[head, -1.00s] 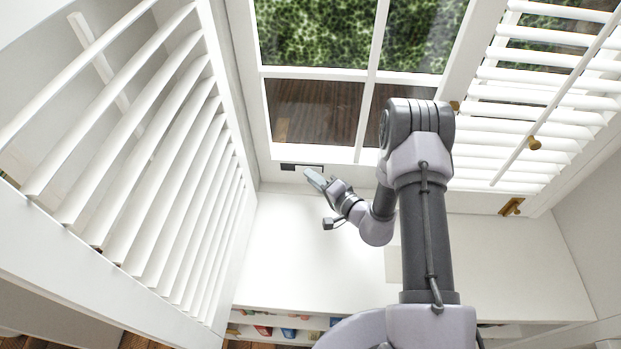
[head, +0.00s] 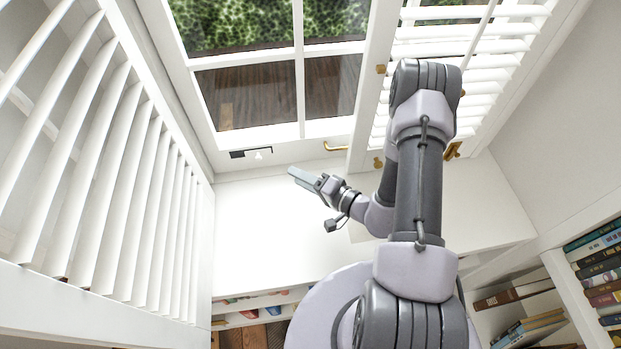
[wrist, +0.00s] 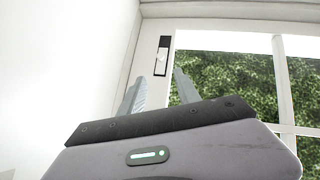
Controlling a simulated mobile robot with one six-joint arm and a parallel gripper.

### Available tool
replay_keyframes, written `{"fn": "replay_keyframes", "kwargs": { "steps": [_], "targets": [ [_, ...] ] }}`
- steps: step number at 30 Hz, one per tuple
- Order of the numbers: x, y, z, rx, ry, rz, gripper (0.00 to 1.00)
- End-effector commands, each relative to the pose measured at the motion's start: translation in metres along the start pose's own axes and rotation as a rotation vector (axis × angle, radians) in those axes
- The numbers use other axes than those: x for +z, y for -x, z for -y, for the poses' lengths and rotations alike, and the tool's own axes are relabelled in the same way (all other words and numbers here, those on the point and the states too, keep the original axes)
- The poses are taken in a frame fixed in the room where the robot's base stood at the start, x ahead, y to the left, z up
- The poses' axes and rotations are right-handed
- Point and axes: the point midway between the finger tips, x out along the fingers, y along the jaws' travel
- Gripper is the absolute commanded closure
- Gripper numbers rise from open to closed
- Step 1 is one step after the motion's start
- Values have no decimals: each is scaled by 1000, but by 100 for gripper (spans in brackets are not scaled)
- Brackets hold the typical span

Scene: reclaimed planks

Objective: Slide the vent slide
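The vent slide (head: 258,154) is a small white tab in a dark slot (head: 237,154) on the white sill rail below the window. The left end of the slot shows dark. In the wrist view the slot (wrist: 163,42) appears upright on the frame, with the pale slide (wrist: 160,62) below its dark end. My gripper (head: 291,171) is to the right of and nearer than the slot in the head view, apart from it in the picture. In the wrist view my gripper (wrist: 160,74) has its two fingers spread with nothing between them. The exact distance to the slide is hard to tell.
Louvred shutters stand at left (head: 120,190) and right (head: 460,60). A brass window handle (head: 336,147) is right of the slot. The white counter (head: 260,220) below is clear. Bookshelves (head: 600,270) stand at the lower right.

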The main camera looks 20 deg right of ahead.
Motion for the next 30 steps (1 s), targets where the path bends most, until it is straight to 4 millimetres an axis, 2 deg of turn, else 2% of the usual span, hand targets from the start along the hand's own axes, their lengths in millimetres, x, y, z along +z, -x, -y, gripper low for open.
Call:
{"fn": "replay_keyframes", "kwargs": {
  "steps": [3,7,21,23,26,28,30],
  "targets": [
    [-1,23,1,1,-1,-3,61],
    [0,36,0,1,-1,-2,61],
    [0,38,0,0,0,1,61],
    [0,37,5,-7,1,13,61],
    [4,30,45,-55,-9,118,61],
    [18,28,97,-89,-20,276,61],
    [43,34,148,-76,-25,466,61]
  ]
}}
